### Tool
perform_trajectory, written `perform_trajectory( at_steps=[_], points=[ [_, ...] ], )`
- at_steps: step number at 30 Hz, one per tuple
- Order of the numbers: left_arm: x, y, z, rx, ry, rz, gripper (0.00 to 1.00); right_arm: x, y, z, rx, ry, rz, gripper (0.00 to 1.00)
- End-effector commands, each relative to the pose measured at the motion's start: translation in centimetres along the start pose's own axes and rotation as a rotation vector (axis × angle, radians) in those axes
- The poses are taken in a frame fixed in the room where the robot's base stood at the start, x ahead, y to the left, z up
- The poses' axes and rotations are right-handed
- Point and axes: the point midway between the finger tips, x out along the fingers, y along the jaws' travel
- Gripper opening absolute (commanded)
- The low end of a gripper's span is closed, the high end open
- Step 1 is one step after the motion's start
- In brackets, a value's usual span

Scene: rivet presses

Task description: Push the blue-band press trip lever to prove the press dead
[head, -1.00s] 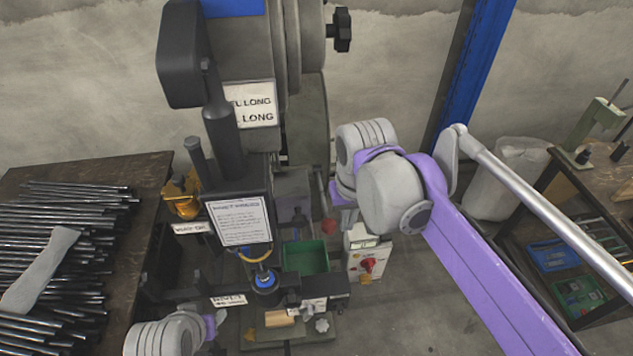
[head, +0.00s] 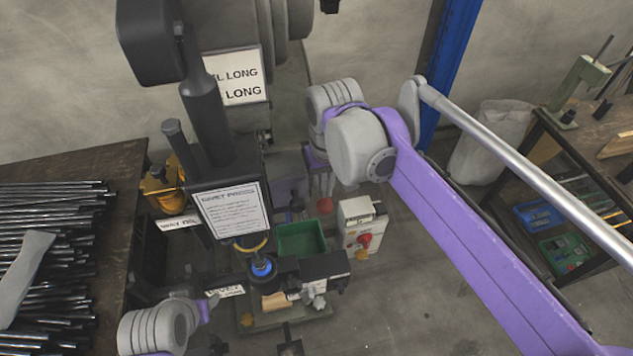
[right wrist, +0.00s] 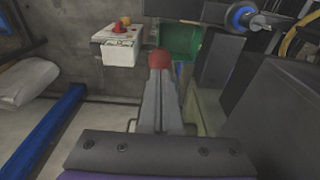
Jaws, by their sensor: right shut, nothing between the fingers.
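The press (head: 208,110) stands left of centre in the head view, with a blue band (head: 262,267) around its lower ram. The band also shows at the upper right of the right wrist view (right wrist: 240,16). A red knob (head: 325,204), which looks like the trip lever's end, sits right of the press. My right gripper (head: 322,190) is shut and empty, just above the knob in the head view. In the right wrist view the red knob (right wrist: 159,59) lies right at the fingertips; contact cannot be told. My left gripper (head: 212,300) is low at left, its jaws unclear.
A green bin (head: 300,238) and a white switch box (head: 358,232) with a red knob stand close to the lever. A table with metal rods (head: 50,240) is at left. A blue post (head: 450,60) and a workbench (head: 575,150) are at right.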

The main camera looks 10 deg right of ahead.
Motion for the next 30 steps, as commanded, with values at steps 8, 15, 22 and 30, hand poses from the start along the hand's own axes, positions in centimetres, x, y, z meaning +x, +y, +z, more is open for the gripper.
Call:
perform_trajectory(
  at_steps=[8,15,22,30],
  points=[
    [1.3,0.0,1.4,0.0,-0.011,0.0,0.5,2.1,0.0,0.0,0.0,0.0,0.0,0.0],
    [1.2,0.0,1.2,0.0,-0.011,0.0,0.5,2.0,0.0,0.0,0.0,0.001,0.0,0.0],
    [1.7,0.0,1.7,0.0,-0.015,0.0,0.5,2.9,0.0,0.2,0.0,0.0,0.0,0.0],
    [2.1,0.0,2.1,0.0,-0.018,0.0,0.5,3.8,0.0,0.5,0.0,0.0,0.0,0.0]
  ],
)
